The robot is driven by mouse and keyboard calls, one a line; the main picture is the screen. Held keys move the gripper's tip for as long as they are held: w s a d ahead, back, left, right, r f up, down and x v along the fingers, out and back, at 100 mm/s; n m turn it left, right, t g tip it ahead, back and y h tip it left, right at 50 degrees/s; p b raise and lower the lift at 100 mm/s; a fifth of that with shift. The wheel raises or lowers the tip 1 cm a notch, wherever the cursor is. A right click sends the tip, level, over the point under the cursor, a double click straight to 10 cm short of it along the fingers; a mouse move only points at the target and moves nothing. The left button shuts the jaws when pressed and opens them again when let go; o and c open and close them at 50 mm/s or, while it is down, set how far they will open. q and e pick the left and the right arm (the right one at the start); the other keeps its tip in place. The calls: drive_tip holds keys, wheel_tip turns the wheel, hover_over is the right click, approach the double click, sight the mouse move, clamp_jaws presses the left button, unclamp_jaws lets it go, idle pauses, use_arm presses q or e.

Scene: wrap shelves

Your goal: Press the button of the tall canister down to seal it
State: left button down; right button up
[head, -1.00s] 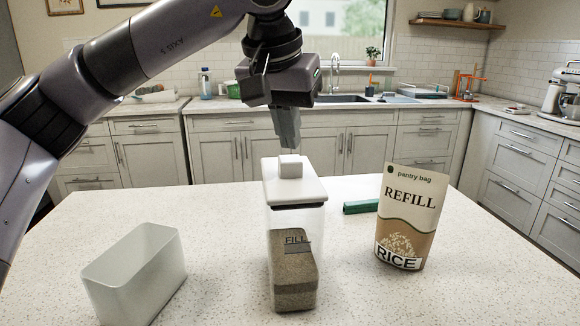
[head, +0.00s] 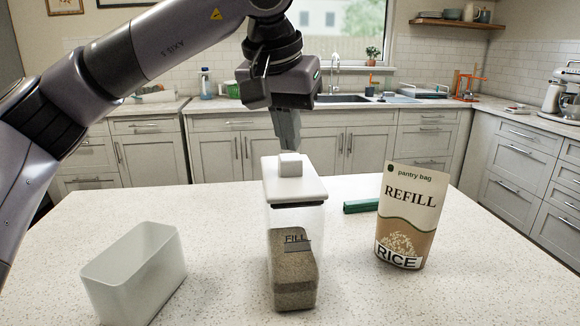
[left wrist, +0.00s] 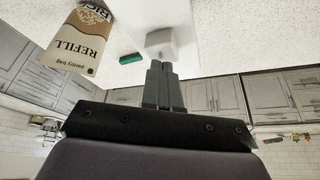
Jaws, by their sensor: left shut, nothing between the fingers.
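The tall canister (head: 296,235) stands upright mid-table, clear-sided, with a "FILL" mark and grainy tan contents. Its white lid (head: 310,188) is on top, and the square white button (head: 290,166) stands up from the lid. My left gripper (head: 289,149) is shut and empty, pointing down right at the button's top. I cannot tell whether the tips touch it. In the left wrist view the shut fingertips (left wrist: 157,64) lie close to the white lid and button (left wrist: 161,40). My right gripper is not in view.
An open, empty white bin (head: 135,275) stands at the left. A rice refill bag (head: 408,215) stands upright at the right. A green bar-shaped thing (head: 360,206) lies behind, between canister and bag. The table (head: 220,225) is clear between bin and canister.

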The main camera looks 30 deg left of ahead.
sight(290, 157)
use_arm(q)
drive_tip(key=shift+f+b, duration=0.9)
drive_tip(key=shift+f, duration=0.75)
wheel_tip(290, 157, up, 2)
drive_tip(key=shift+p, duration=1.05)
wheel_tip(290, 157, up, 2)
drive_tip(key=shift+r+p, duration=0.1)
drive_tip(key=shift+p, duration=0.9)
wheel_tip(290, 157, up, 4)
drive_tip(key=p, duration=0.3)
drive_tip(key=shift+f+p, duration=0.2)
drive_tip(key=shift+p, duration=0.2)
